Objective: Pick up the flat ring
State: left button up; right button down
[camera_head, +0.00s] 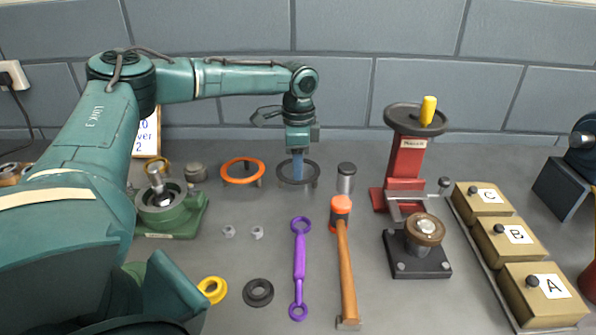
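Two thin flat rings lie raised on small supports near the back of the bench: an orange ring (226,177) and a dark grey ring (314,179). My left gripper (298,176) points straight down over the dark grey ring. Its blue fingers overlap the middle of that ring in the picture and hide part of its far rim. The fingers look like one narrow strip, so I cannot tell whether they are apart, or whether they touch the ring. My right gripper is out of view.
A metal cylinder (346,178) stands just right of the dark ring. A green fixture (172,215) is at left. A purple wrench (299,268) and hammer (346,265) lie in front. A red press (407,160) and lettered boxes (515,242) stand at right.

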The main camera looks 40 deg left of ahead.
pick_arm(q)
jog(key=shift+a+f, duration=0.1)
jog(key=shift+f, duration=1.45)
jog(key=shift+f+p, duration=0.25)
jog(key=shift+p, duration=0.35)
jog(key=shift+c, duration=0.3)
grip_shut()
